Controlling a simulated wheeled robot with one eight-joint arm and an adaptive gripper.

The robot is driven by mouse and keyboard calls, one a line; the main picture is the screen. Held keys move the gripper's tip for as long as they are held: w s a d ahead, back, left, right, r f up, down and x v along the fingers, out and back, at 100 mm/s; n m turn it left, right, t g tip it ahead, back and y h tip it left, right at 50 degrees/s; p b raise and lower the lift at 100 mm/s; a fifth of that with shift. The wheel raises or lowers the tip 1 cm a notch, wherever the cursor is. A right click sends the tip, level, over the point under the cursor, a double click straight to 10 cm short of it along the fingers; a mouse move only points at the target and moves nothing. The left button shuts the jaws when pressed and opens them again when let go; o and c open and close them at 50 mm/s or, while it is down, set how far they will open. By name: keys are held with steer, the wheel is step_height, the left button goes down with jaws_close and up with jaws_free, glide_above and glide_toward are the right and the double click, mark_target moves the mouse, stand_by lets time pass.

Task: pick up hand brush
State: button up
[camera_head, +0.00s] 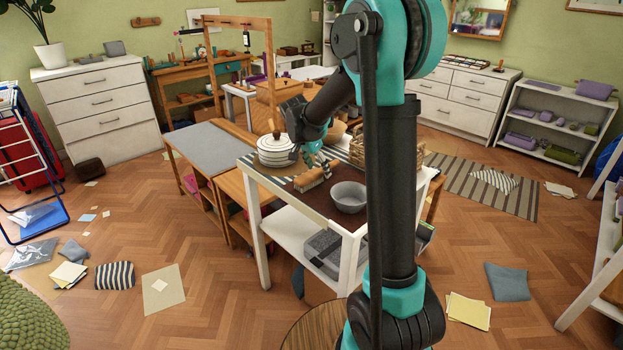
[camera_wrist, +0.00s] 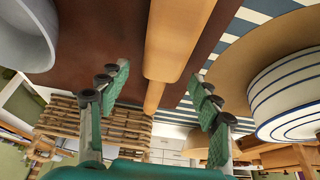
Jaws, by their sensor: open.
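The hand brush (camera_head: 315,178), a wooden body with a tapered handle, lies on the brown top of the white table (camera_head: 281,189). In the wrist view, the brush (camera_wrist: 178,45) reaches in from the top edge, its narrow handle end pointing toward my gripper. My gripper (camera_wrist: 160,92) is open and empty, one teal finger on each side of the handle end, with clear gaps. In the head view, my gripper (camera_head: 318,158) hangs just behind the brush, partly hidden by my arm. The brush's bristles cannot be made out.
A grey bowl (camera_head: 349,197) stands right of the brush; it also shows in the wrist view (camera_wrist: 28,35). A striped white pot (camera_head: 277,152) stands to the left, close to my gripper. A wicker basket (camera_head: 412,152) stands behind my arm.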

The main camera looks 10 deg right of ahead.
steer(key=shift+x, duration=1.25)
steer(key=shift+c, duration=0.6)
jaws_close()
